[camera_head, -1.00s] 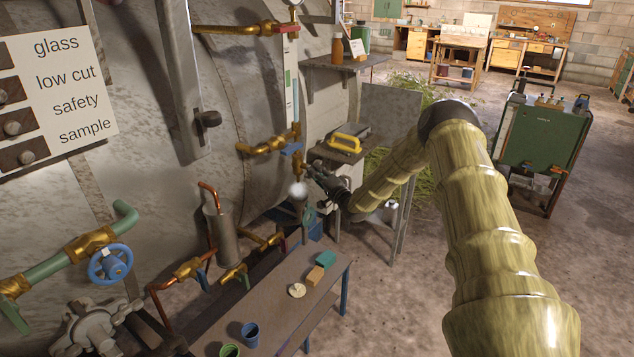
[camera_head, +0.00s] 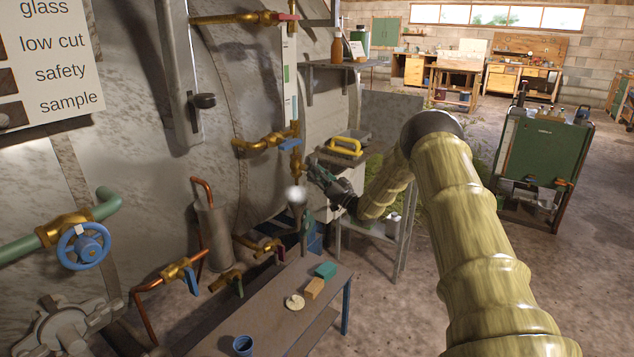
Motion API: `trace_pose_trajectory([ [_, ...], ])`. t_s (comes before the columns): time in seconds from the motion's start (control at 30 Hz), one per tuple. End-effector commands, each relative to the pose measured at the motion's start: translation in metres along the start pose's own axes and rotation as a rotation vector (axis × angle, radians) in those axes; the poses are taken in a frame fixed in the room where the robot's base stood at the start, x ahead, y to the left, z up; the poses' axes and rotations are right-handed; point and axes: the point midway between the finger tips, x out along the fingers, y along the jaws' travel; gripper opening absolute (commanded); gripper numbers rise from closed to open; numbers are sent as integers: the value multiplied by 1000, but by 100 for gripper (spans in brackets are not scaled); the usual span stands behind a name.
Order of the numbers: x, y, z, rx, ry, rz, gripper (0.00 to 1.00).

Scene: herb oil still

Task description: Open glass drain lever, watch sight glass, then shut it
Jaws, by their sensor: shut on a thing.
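The sight glass (camera_head: 290,82) is a narrow upright gauge on the big grey vessel, between an upper brass cock with a red lever (camera_head: 285,17) and a lower brass cock with a blue lever (camera_head: 290,145). A brass drain fitting (camera_head: 296,168) hangs below it. My gripper (camera_head: 311,168) is at the right side of this drain, shut on the glass drain lever, which its dark fingers mostly hide. A white puff (camera_head: 296,193) shows under the drain, above a grey funnel (camera_head: 297,212). The liquid level in the glass is too small to read.
A label board (camera_head: 52,75) is at upper left. A blue handwheel (camera_head: 83,246) and a valve with a blue lever (camera_head: 190,282) are lower left. A low bench (camera_head: 265,312) stands in front.

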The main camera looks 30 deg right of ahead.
Motion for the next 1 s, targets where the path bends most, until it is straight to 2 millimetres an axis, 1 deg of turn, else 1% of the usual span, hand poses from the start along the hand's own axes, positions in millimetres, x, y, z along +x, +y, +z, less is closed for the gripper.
trace_pose_trajectory([
  [0.03,-4,2,7,-28,-7,-10,0],
  [0.2,-4,3,6,-107,-8,-43,0],
  [0.4,-3,3,4,-160,-7,-64,0],
  [0.93,-4,3,4,-177,-7,-71,0],
  [0.97,-3,3,4,-177,-7,-71,18],
  [1.0,-3,3,3,-177,-7,-71,25],
])
